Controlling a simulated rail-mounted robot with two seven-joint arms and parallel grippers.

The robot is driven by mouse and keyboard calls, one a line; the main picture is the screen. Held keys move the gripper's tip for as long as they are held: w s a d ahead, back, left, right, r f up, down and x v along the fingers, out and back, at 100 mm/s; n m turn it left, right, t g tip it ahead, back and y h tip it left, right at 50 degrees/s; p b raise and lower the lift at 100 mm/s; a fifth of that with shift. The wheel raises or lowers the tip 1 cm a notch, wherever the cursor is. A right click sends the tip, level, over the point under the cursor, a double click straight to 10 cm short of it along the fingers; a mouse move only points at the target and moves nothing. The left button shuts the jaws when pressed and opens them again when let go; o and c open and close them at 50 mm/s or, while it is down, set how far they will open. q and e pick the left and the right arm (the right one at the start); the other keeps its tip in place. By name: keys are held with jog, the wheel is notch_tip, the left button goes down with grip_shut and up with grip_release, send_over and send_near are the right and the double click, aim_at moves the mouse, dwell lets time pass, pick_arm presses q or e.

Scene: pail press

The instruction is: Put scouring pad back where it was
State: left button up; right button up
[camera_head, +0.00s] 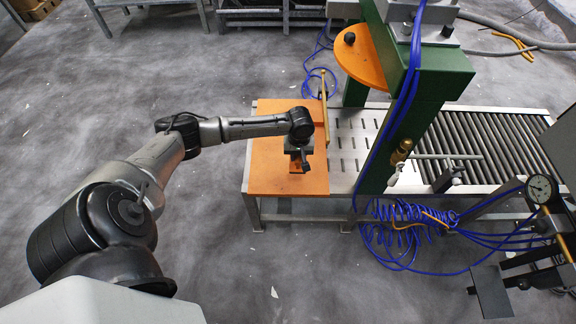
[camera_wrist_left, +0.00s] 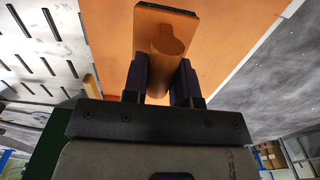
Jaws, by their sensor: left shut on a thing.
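My left gripper (camera_head: 299,160) is over the orange table top (camera_head: 265,175) at the left end of the press bench. In the left wrist view its two dark fingers (camera_wrist_left: 160,78) are shut on an orange-brown flat piece with a dark edge, which looks like the scouring pad (camera_wrist_left: 150,22). The pad sticks out beyond the fingertips, above or against the orange surface; I cannot tell whether it touches. In the head view the gripper mostly hides the pad. My right gripper is not in view.
The green press frame (camera_head: 437,85) with an orange disc (camera_head: 360,58) stands right of the orange top. A slotted metal plate (camera_head: 350,140) and rollers (camera_head: 490,145) continue rightward. Blue coiled hoses (camera_head: 400,225) hang in front. The orange top's left part is clear.

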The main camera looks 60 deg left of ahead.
pick_arm(q)
jog(key=a+f+b, duration=0.1)
jog(key=f, duration=0.1)
jog(key=s+a+f+b, duration=0.1)
jog(key=f+b, duration=0.1)
jog(key=s+a+f+b, duration=0.1)
jog(key=f, duration=0.1)
jog(key=shift+f+b, duration=0.2)
jog(key=shift+b, duration=0.15)
jog(key=o, duration=0.8)
jog(key=shift+o, duration=0.2)
